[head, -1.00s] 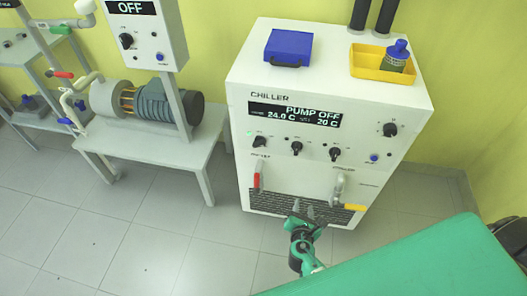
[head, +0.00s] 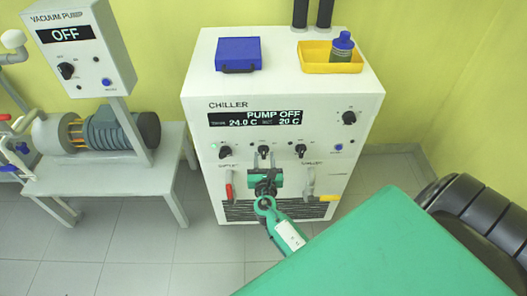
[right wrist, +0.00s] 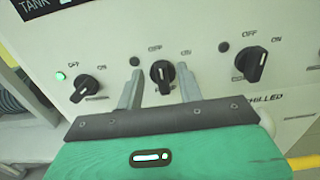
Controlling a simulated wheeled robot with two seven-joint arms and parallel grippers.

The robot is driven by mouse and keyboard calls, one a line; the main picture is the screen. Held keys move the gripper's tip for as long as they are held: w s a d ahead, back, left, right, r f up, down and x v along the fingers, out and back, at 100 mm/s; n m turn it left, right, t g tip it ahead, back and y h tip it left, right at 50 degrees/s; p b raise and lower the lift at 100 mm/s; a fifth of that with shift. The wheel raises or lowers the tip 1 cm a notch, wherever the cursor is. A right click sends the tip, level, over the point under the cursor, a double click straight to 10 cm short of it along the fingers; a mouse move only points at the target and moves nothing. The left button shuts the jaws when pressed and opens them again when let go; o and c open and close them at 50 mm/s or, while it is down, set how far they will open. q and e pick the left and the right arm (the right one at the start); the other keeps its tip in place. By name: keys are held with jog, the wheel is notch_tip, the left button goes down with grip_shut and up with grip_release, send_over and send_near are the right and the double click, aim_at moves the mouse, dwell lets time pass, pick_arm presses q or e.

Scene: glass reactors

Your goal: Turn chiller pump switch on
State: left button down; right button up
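The white chiller (head: 290,75) stands ahead, and its display (head: 255,118) reads PUMP OFF, 24.0 C and 20 C. Below it is a row of three black knobs: left (head: 225,152), middle (head: 263,151) and right (head: 300,150). My right gripper (head: 264,172) is in front of the middle knob. In the right wrist view its two fingers (right wrist: 159,88) are open, one on each side of the middle knob (right wrist: 162,73); I cannot tell if they touch it. That knob has OFF and ON marks. Which knob is the pump switch cannot be read. My left gripper is not in view.
A red-handled valve (head: 228,188) and a yellow-handled valve (head: 328,198) are below the knobs. A blue case (head: 239,52) and a yellow tray (head: 315,62) with a bottle (head: 342,45) sit on top. The vacuum pump box (head: 72,50) stands left.

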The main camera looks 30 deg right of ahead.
aim_at(264, 151)
jog(key=shift+x, duration=1.55)
